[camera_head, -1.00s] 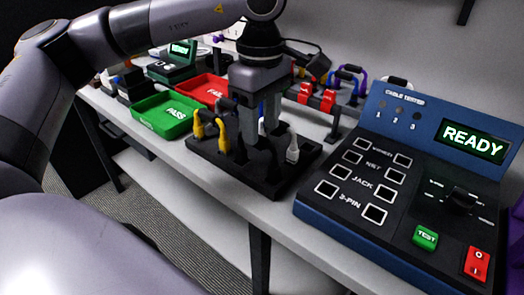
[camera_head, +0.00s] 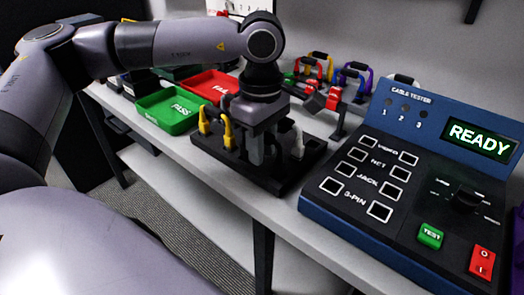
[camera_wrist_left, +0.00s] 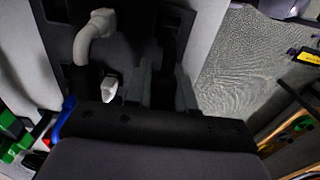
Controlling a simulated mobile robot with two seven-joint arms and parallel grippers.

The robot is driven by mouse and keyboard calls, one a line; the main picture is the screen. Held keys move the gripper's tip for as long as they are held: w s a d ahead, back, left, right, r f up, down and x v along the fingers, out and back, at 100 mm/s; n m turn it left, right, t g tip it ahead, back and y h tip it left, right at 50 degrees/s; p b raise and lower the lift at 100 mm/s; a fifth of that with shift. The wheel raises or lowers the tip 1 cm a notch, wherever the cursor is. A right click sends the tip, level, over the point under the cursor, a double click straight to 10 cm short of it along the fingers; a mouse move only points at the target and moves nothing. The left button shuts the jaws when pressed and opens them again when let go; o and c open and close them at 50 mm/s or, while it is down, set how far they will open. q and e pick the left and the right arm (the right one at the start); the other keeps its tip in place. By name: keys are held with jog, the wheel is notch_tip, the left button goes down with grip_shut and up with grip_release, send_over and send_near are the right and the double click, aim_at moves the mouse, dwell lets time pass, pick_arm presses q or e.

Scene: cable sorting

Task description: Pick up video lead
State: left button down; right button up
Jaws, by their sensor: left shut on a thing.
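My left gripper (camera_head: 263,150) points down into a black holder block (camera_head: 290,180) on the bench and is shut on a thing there. The fingers and the block hide most of that thing, so I cannot tell from its look whether it is the video lead. In the left wrist view, the two fingers (camera_wrist_left: 163,92) stand with a dark narrow gap between them. A yellow lead (camera_head: 227,132) stands in the block left of the fingers. A white plug (camera_head: 298,141) stands right of them. A pale grey lead (camera_wrist_left: 92,38) curves beside the fingers in the wrist view. My right gripper is not in view.
A blue cable tester (camera_head: 345,222) reading READY stands right of the block. A green PASS tray (camera_head: 165,113) and a red FAIL tray (camera_head: 212,84) lie to the left. The bench's front edge is close to the block.

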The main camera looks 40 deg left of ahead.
pick_arm(q)
notch_tip(320, 180, up, 23)
jog(key=p, duration=0.6)
jog(key=shift+p, duration=0.4)
dwell(0.4)
